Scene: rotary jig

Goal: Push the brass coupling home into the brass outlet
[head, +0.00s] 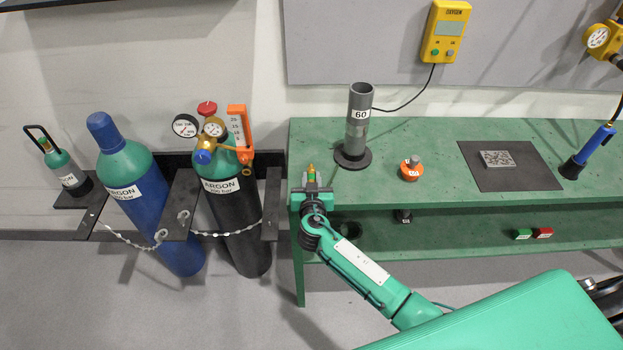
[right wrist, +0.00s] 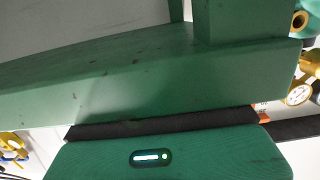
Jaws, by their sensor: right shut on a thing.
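My right gripper (head: 311,180) is at the left end of the green bench and is shut on a small brass-coloured piece (head: 311,170), which looks like the brass coupling. Only its tip shows between the jaws, with some green on it. A brass fitting (head: 246,171), which looks like the brass outlet, sticks out on the right of the regulator (head: 213,128) on the black argon cylinder (head: 237,225). The gripper is to the right of this fitting, with a clear gap between. The right wrist view shows neither jaws nor coupling. My left gripper is not in view.
The orange flow gauge (head: 239,128) stands beside the regulator. A blue argon cylinder (head: 165,225) is at left, with a chain (head: 225,233) across both. On the green bench (head: 430,150) stand a grey tube (head: 358,125) and an orange knob-like piece (head: 410,171).

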